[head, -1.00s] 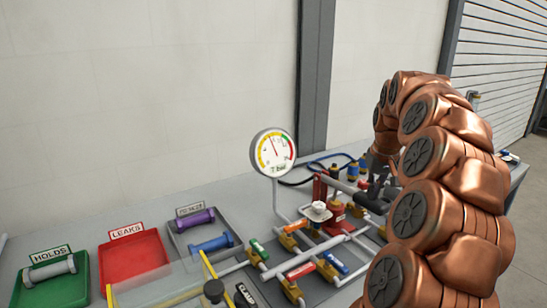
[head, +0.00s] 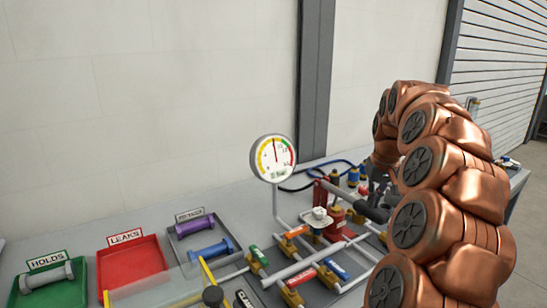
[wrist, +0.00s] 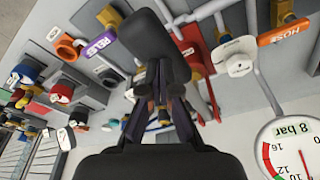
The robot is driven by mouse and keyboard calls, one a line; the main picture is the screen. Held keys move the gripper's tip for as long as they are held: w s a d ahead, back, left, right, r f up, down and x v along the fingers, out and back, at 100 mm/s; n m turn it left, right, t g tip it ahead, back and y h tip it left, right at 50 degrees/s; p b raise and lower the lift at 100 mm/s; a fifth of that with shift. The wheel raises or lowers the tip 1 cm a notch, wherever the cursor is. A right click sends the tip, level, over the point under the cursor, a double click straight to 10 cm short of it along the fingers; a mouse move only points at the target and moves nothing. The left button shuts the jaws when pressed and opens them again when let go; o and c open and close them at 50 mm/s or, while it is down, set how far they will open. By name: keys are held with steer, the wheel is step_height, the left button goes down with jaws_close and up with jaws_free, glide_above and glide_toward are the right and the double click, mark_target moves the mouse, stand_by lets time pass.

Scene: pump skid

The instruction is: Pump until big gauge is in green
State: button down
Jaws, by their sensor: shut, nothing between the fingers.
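The big round gauge (head: 273,158) stands on a post above the bench. Its needle points about straight up, left of the green band at its upper right. It also shows at the lower right of the wrist view (wrist: 290,140), where its display reads 8 bar. The red pump body (head: 335,221) stands right of the gauge, and its black lever grip (head: 371,211) slants toward my arm. My gripper (head: 378,187) is shut and empty close by the lever. In the wrist view my fingertips (wrist: 160,82) lie at the black grip (wrist: 155,45); exact contact is unclear.
Pipes with coloured valve handles, including a red one (head: 301,277) and a blue one (head: 337,268), lie before the pump. Green (head: 72,290), red (head: 133,263) and grey (head: 228,232) trays stand left. My arm hides the bench's right part.

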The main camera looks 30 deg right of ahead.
step_height(320, 180, up, 7)
steer(key=p, duration=0.3)
steer(key=shift+f, duration=0.1)
stand_by(0.7)
steer(key=shift+f+b, duration=2.8)
steer(key=shift+f, duration=1.9)
steer(key=shift+r, duration=0.1)
steer(key=shift+r+p, duration=2.4)
steer(key=shift+r, duration=2.25)
steer(key=shift+f, duration=0.15)
